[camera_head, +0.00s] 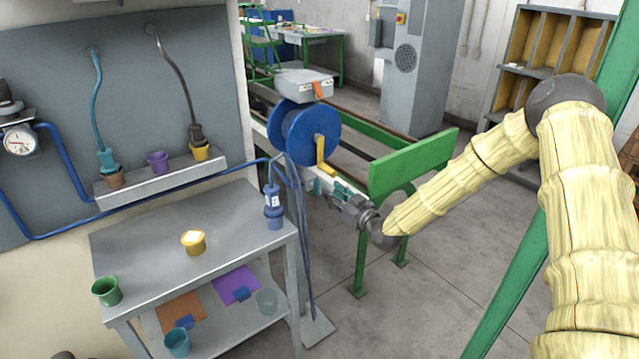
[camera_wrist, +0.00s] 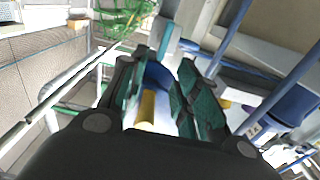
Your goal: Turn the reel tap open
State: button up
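The blue hose reel (camera_head: 308,133) stands on a post at the end of the grey bench. A yellow lever (camera_head: 320,150), which looks like the reel tap's handle, hangs at its right side. My gripper (camera_head: 333,178) is just below and right of the lever, its teal-padded fingers pointing toward the reel. In the wrist view my gripper (camera_wrist: 161,72) is open, with a gap between the pads. The yellow lever (camera_wrist: 147,110) and part of the blue reel (camera_wrist: 156,76) show in that gap. I see no clear contact, and cannot tell the lever's depth.
The grey bench (camera_head: 150,240) holds a yellow cup (camera_head: 193,243), a green cup (camera_head: 107,291) and a blue bottle-like fitting (camera_head: 273,205). A grey box (camera_head: 304,86) sits above the reel. A green panel (camera_head: 412,165) stands close behind my wrist. Open floor lies at the front.

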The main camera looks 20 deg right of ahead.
aim_at(319, 183)
jog(key=p+x, duration=0.1)
jog(key=x, duration=0.6)
jog(key=shift+w+f, duration=0.1)
jog(key=shift+w, duration=0.05)
jog(key=shift+c, duration=0.3)
grip_shut()
